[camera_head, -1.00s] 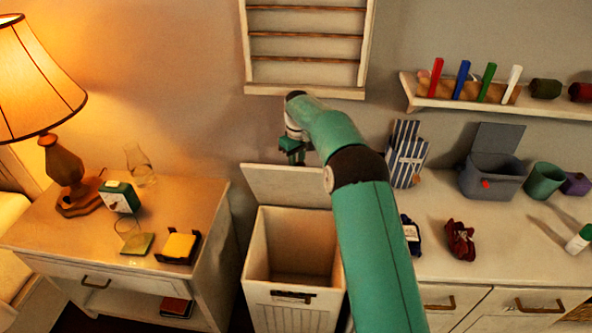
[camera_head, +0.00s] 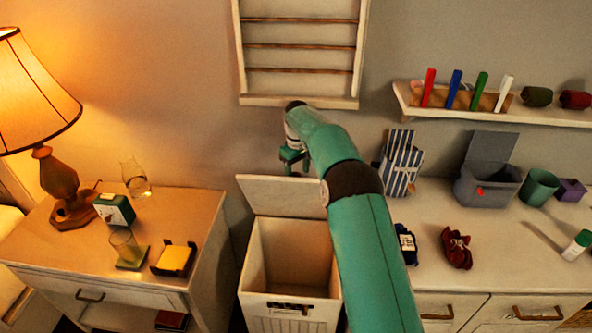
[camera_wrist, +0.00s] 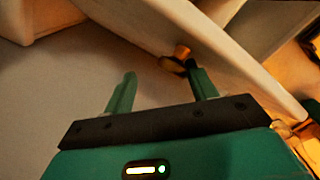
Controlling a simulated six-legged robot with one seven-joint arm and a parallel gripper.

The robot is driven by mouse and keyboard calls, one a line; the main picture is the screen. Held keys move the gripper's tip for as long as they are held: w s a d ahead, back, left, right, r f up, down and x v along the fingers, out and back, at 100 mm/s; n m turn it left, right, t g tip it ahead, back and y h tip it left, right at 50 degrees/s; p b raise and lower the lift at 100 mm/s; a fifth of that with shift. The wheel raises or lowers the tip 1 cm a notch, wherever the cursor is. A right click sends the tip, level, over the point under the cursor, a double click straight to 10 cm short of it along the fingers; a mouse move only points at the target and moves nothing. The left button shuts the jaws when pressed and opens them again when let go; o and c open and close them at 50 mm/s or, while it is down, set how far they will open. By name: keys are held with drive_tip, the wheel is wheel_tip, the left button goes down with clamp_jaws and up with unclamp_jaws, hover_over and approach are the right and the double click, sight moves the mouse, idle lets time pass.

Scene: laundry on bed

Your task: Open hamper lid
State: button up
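The pale hamper (camera_head: 252,266) stands between the nightstand and the dresser, with its top open and its inside visible. Its lid (camera_head: 272,196) is raised behind the opening, close to the wall. My gripper (camera_head: 291,161) is just above the lid's upper edge. In the wrist view my gripper (camera_wrist: 162,85) has its two fingers apart. A pale panel (camera_wrist: 150,32) crosses diagonally beyond them, with a small brass-coloured knob (camera_wrist: 181,54) close to the right finger. I cannot tell whether that finger touches it. Nothing is held between the fingers.
A wall rack (camera_head: 300,102) hangs just above my gripper. The nightstand (camera_head: 200,205) at left holds a lamp (camera_head: 62,185), a clock (camera_head: 114,208) and glasses. The dresser (camera_head: 480,240) at right holds a striped bag (camera_head: 401,165) and a grey bin (camera_head: 486,185).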

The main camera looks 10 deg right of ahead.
idle(0.3)
wheel_tip(320, 180, up, 14)
idle(0.7)
drive_tip(key=shift+a+f, duration=0.1)
